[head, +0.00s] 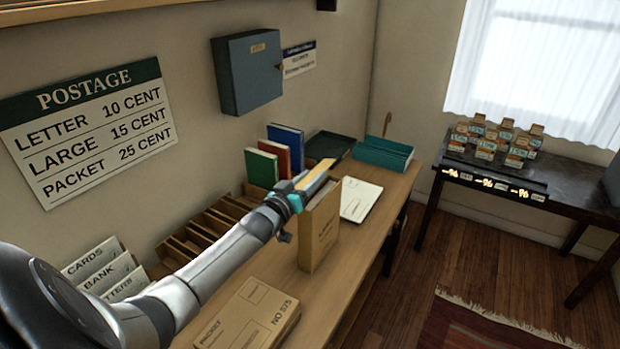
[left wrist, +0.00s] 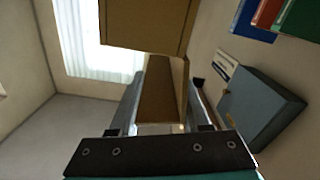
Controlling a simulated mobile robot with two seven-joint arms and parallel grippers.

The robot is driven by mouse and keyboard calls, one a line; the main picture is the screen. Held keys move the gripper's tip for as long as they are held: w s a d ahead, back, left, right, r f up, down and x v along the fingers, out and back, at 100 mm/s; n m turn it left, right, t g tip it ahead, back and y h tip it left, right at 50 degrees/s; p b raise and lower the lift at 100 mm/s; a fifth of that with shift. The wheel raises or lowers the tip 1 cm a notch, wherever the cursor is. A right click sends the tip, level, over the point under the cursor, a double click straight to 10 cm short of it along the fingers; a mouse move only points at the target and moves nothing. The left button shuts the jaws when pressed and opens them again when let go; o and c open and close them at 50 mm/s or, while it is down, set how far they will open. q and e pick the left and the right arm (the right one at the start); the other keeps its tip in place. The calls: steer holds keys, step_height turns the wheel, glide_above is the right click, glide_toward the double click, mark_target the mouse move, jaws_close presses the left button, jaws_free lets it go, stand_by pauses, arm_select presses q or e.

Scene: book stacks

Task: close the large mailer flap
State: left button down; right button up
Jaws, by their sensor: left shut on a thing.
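The large mailer (head: 318,232) is a brown upright packet standing on the desk. Its flap (head: 316,177) rises at a tilt from the top edge. My left gripper (head: 304,186) reaches in from the left and is shut on the flap. In the left wrist view the flap (left wrist: 160,92) lies between the two fingers, and the mailer body (left wrist: 147,22) shows beyond it at the top. The mailer's far side is hidden. My right gripper is not in view.
A packet (head: 250,315) lies flat on the desk (head: 330,290) in front. An open white book (head: 360,199) lies right of the mailer. Upright books (head: 285,148) and a wooden sorter (head: 205,228) stand along the wall. A blue-grey box (head: 248,72) hangs above.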

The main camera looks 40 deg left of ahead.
arm_select(q)
steer(key=shift+c, duration=2.2)
jaws_free()
steer(key=shift+s, duration=0.1)
steer(key=s+d+p, duration=0.1)
steer(key=s, duration=1.4)
steer(key=shift+d, duration=0.35)
